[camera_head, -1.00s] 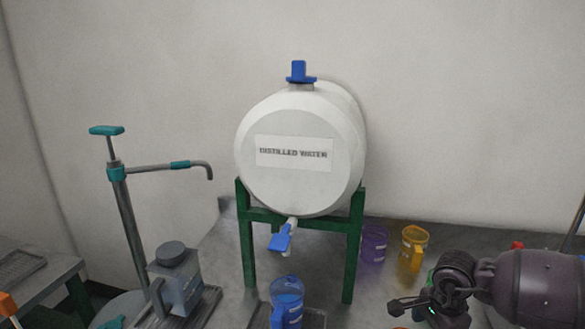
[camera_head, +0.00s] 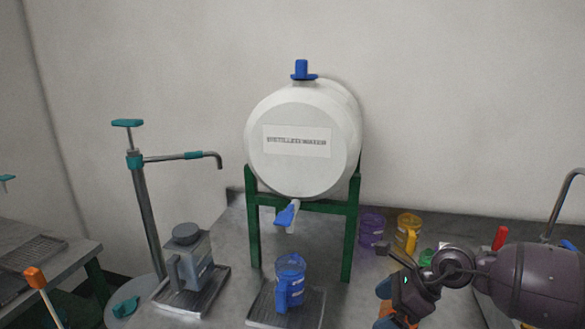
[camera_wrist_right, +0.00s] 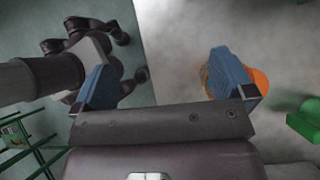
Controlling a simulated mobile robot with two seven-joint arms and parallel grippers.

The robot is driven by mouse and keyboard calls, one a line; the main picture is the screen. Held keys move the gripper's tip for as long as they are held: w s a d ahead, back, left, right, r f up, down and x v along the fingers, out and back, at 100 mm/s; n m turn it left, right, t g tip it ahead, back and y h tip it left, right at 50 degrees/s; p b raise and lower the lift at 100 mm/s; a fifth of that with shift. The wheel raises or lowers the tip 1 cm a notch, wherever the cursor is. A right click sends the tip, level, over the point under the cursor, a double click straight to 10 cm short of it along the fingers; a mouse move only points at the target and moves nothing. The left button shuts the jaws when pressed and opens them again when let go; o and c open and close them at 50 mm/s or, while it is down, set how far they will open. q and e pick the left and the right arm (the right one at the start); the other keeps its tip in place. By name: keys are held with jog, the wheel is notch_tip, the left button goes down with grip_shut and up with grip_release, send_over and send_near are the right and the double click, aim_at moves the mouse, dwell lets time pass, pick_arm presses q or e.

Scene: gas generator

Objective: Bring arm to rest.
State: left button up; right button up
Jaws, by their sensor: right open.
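My right arm comes in from the right edge of the head view. Grey floor and a paler surface show beyond the fingers. My left gripper is in neither view.
A white distilled water barrel (camera_head: 305,150) stands on a green stand (camera_head: 350,230). A blue jug (camera_head: 290,283) sits below its tap. Purple (camera_head: 371,232) and yellow (camera_head: 408,233) jugs stand behind my right gripper. A hand pump (camera_head: 145,210) and square container (camera_head: 187,258) are left.

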jog(key=w+a+r+m+t+y, duration=0.2)
jog(key=a+r+m+t+y, duration=0.65)
jog(key=m, duration=0.75)
jog(key=s+d+f+m+t+h, duration=0.25)
jog(key=d+f+m+h, duration=0.35)
jog(key=m, duration=0.7)
jog(key=s+d+f+m+t+h, duration=0.3)
jog(key=f+m+h, duration=0.4)
jog(key=m, duration=0.6)
jog(key=s+d+f+m+g+h, duration=0.1)
jog(key=s+d+f+m+g, duration=0.1)
jog(key=s+f, duration=0.6)
jog(key=s+d+f+m+g+h, duration=0.2)
jog(key=s+d+f+m, duration=0.3)
jog(key=s+f, duration=0.3)
jog(key=s+d, duration=0.1)
jog(key=s, duration=0.1)
jog(key=shift+s+d+f, duration=0.3)
